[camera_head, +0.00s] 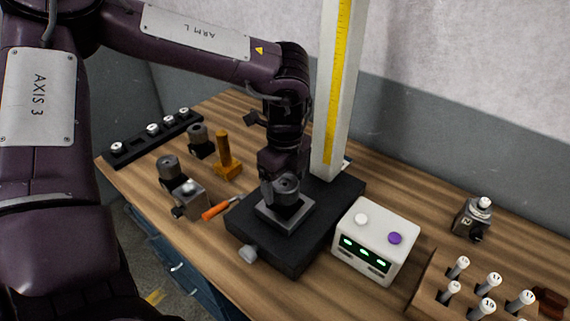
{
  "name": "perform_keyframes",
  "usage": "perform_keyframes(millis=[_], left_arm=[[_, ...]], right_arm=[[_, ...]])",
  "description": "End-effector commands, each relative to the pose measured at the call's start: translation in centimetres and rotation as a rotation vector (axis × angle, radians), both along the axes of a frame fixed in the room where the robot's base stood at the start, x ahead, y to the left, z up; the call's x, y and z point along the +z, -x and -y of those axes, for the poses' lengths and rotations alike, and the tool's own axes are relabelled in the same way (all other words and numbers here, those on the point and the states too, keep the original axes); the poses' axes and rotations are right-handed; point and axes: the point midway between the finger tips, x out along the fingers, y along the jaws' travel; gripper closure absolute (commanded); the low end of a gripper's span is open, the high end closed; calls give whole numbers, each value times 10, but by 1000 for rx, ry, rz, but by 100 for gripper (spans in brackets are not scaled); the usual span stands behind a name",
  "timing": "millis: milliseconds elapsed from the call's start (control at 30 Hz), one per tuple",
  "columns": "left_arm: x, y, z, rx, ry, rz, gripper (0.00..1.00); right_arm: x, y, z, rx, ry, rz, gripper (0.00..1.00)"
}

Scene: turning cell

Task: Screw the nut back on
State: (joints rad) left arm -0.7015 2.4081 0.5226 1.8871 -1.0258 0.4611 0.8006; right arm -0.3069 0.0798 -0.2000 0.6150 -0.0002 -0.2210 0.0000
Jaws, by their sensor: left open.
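A dark grey round part with a hole in its top (288,182), probably the nut, sits above a square grey block (307,219) on a black base. My left gripper (284,193) comes down from above right at this part, with its fingers open around or close beside it. The fingers and my arm hide much of the contact, so I cannot tell if they touch it. The thread below is hidden too. My right gripper is not in view.
A white column with a yellow scale (337,80) rises close behind the gripper. A white box with green displays (374,243) stands right of the base. An orange-handled tool (217,209), an orange post (223,148) and grey holders (168,167) are left. Numbered pegs (492,281) stand lower right.

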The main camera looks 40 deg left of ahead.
Motion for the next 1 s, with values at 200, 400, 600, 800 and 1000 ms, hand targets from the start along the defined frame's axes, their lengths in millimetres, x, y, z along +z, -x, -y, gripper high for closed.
perform_keyframes(millis=[200, 400, 600, 800, 1000], left_arm=[[-8, 0, 0, 1, 0, 1, 18], [-8, 0, 0, 0, 0, 2, 21], [-8, 0, 0, 0, 1, 2, 47], [-8, 0, 0, 0, 0, 2, 70], [-10, -1, 0, -168, -2, 4, 70]], right_arm=[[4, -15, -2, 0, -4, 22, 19], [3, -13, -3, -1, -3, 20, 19], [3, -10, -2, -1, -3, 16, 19], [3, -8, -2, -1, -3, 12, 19], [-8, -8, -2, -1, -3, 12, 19]])
